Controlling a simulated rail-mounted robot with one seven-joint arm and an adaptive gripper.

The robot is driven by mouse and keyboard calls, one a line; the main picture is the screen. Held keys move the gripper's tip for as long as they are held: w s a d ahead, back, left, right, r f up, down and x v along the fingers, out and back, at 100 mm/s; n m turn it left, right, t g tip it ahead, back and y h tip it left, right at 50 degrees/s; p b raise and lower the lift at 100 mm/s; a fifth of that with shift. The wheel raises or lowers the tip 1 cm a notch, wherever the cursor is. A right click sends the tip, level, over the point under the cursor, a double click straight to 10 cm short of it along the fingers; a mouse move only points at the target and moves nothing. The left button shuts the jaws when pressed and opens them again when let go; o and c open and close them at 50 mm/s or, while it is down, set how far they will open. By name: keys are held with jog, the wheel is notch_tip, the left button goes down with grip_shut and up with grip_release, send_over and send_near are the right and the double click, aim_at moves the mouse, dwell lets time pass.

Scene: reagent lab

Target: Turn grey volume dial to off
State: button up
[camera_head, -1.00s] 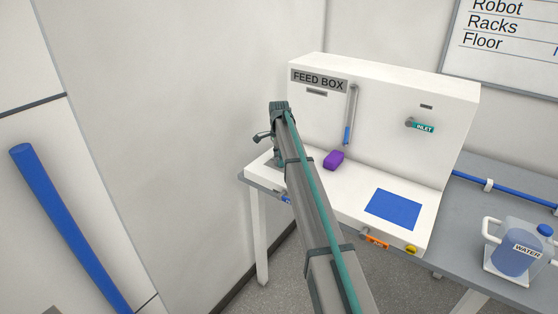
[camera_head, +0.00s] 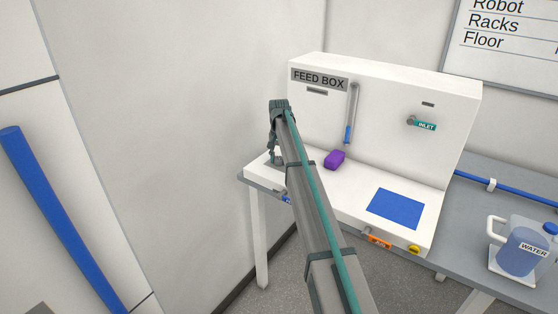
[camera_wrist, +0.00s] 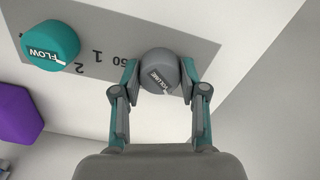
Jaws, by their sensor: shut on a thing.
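The pointer is at the lower right of the knob, partly close to the right finger. My gripper (camera_wrist: 158,88) has a finger on each side of the dial and is shut on it. In the head view my gripper (camera_head: 273,150) points down at the left end of the feed box (camera_head: 385,110); the dial is hidden there behind my arm. The printed marks "50", "1" and "2" show left of the dial.
A teal flow dial (camera_wrist: 50,46) sits left on the same grey plate (camera_wrist: 110,25). A purple block (camera_head: 334,160) and a blue pad (camera_head: 396,208) lie on the feed box deck. A water jug (camera_head: 522,248) stands on the bench at right.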

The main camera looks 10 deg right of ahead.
aim_at(279, 158)
jog(key=n, duration=0.3)
jog(key=shift+n, duration=0.4)
jog(key=shift+n+b, duration=0.45)
jog(key=shift+n, duration=1.35)
jog(key=o, duration=1.1)
jog(key=shift+o, duration=0.2)
notch_tip(279, 158, up, 12)
